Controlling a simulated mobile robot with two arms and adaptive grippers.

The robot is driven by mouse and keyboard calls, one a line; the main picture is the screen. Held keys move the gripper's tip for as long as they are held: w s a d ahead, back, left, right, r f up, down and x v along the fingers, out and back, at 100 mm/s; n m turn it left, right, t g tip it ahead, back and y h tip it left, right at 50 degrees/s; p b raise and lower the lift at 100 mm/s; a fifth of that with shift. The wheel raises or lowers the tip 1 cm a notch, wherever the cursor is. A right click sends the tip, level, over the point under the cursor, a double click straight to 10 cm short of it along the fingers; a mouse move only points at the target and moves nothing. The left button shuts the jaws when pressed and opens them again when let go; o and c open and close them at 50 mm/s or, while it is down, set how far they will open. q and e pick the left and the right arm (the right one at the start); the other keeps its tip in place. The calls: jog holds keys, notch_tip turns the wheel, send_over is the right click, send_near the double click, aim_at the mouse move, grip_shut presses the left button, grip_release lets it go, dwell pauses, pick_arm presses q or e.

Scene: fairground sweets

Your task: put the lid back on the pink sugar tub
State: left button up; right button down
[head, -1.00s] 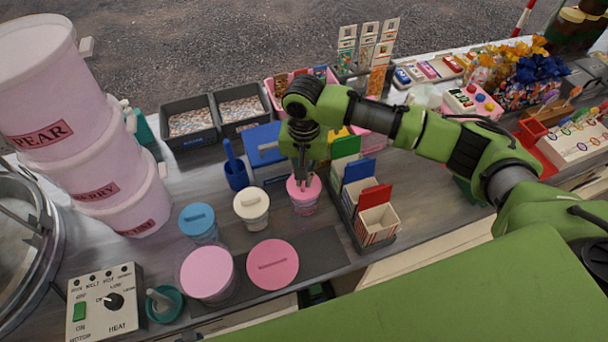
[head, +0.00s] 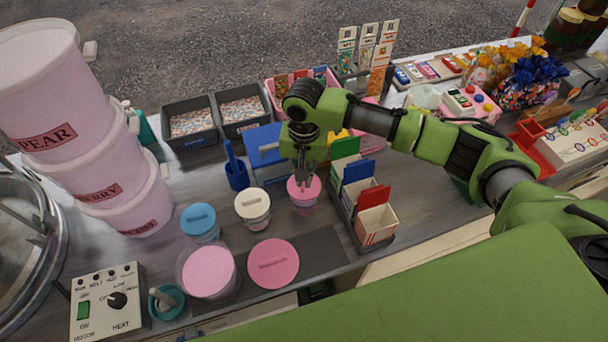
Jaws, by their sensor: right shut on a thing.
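A clear tub filled with pink sugar (head: 210,272) stands open at the front left of the counter. A wide pink lid (head: 273,264) with a bar handle lies flat on the dark mat to its right. A smaller tub with a pink lid (head: 304,196) stands farther back. My right gripper (head: 303,182) points down and is shut on the top of this small pink lid, which sits on its tub. The gripper hides the lid's handle. My left gripper is not in view.
A cream-lidded tub (head: 252,206) and a blue-lidded tub (head: 199,221) stand left of the gripper. A rack of striped boxes (head: 376,222) is close on its right. The dark mat (head: 324,250) has bare room right of the wide lid. A control box (head: 106,300) is front left.

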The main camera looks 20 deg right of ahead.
dwell(0.3)
jog(key=c, duration=1.6)
grip_release()
jog(key=shift+c, duration=0.2)
jog(key=shift+r, duration=0.1)
jog(key=shift+r+p, duration=1.3)
jog(key=shift+p, duration=0.35)
jog(key=shift+r+p, duration=0.45)
jog(key=shift+r, duration=1.65)
grip_shut()
